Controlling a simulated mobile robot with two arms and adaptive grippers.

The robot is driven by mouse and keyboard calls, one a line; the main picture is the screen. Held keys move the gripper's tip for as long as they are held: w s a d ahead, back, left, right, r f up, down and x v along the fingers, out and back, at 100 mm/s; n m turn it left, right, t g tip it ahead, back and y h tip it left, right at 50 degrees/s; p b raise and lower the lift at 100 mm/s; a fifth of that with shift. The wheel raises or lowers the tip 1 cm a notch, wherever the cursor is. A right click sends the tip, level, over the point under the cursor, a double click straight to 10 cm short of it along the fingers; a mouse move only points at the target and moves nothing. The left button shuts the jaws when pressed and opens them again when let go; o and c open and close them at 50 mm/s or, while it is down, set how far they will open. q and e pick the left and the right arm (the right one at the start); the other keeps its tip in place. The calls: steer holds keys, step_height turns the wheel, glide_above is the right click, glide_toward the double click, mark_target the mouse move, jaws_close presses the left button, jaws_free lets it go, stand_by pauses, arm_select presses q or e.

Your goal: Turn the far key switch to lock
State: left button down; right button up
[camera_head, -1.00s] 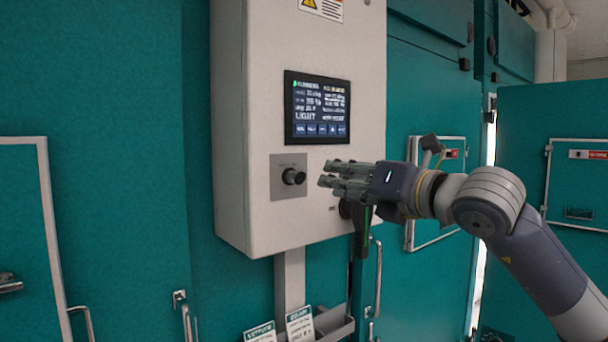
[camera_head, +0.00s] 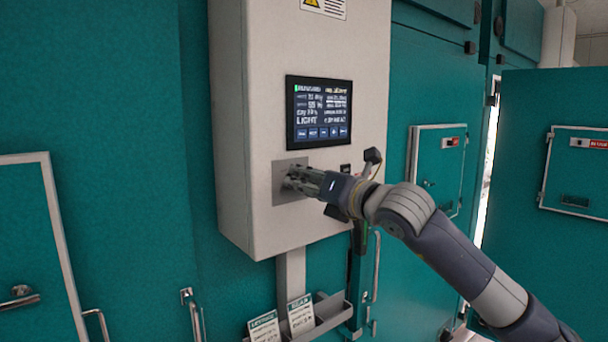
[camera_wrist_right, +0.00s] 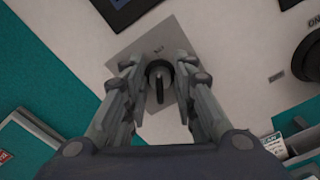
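The key switch (camera_wrist_right: 159,80) is a dark round switch with a narrow key grip, on a square grey metal plate (camera_head: 281,186) below the display of the white control box (camera_head: 232,130). My right gripper (camera_head: 288,180) is at the plate and hides most of the switch in the head view. In the right wrist view the two fingers (camera_wrist_right: 157,68) are apart, one on each side of the switch, with a gap seen around the key grip. Contact with it cannot be made out. My left gripper is not in view.
A lit display (camera_head: 319,110) sits just above my right gripper. Another dark round control (camera_wrist_right: 314,58) is on the box face, right in the wrist view. A holder with label cards (camera_head: 300,315) hangs below the box. Teal chamber doors (camera_head: 120,130) surround it.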

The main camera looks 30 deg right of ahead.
jaws_close()
steer(key=shift+a+n+b, duration=0.1)
steer(key=shift+n+b, duration=0.5)
steer(key=shift+b, duration=0.1)
steer(key=shift+n+b, duration=0.95)
steer(key=shift+n, duration=0.25)
steer(key=n+b, duration=0.2)
steer(key=n, duration=0.2)
steer(key=shift+a, duration=0.2)
steer(key=shift+a+n+b, duration=0.1)
steer(key=shift+n+b, duration=0.5)
steer(key=shift+n, duration=1.5)
